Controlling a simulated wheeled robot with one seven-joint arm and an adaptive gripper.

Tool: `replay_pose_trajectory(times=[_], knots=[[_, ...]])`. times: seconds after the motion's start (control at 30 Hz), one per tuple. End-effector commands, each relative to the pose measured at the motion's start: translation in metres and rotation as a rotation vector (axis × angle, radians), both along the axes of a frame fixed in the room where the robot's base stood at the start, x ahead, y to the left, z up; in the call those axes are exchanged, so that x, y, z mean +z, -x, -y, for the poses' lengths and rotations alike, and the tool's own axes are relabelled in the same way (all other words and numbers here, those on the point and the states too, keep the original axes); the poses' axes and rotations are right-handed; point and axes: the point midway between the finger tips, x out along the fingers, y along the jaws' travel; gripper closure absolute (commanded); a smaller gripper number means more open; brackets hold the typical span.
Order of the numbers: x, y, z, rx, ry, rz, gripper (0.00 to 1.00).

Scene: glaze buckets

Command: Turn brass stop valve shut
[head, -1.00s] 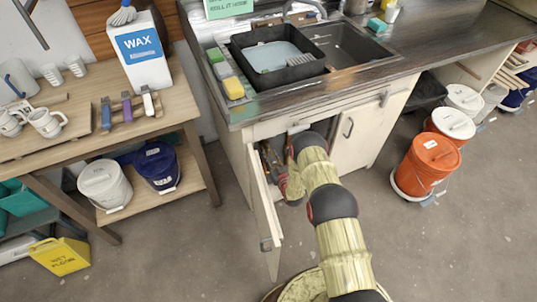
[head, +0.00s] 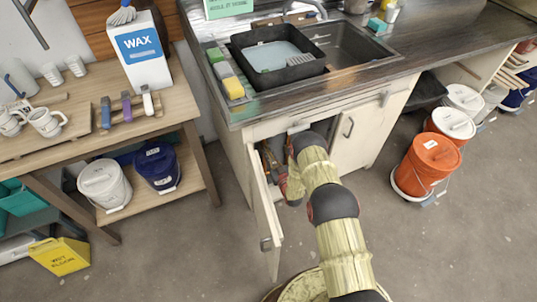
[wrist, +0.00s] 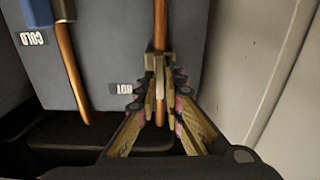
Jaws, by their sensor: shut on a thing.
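In the wrist view a brass stop valve (wrist: 157,62) sits on a vertical copper pipe (wrist: 161,25), by a label reading "HOT". My gripper (wrist: 158,95) has its two fingers closed around the lower part of the valve, on its handle. The fingers hide much of that handle, so its exact angle is hard to tell.
A second copper pipe (wrist: 72,75) with a blue-topped fitting (wrist: 62,10) and a "COLD" label (wrist: 32,38) stands to the left. The cabinet's side wall (wrist: 250,60) is close on the right. The open cabinet door (head: 264,215) stands left of my arm.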

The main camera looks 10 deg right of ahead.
Motion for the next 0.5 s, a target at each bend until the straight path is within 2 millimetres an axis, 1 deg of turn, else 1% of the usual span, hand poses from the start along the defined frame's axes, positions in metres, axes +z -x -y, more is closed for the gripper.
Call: replay_pose_trajectory(times=[0.27,0.5], knots=[[-0.0004,-0.0006,-0.0010,0.000,0.175,0.036,1.00],[-0.0010,-0.0004,-0.0023,-0.001,0.396,0.081,1.00]])
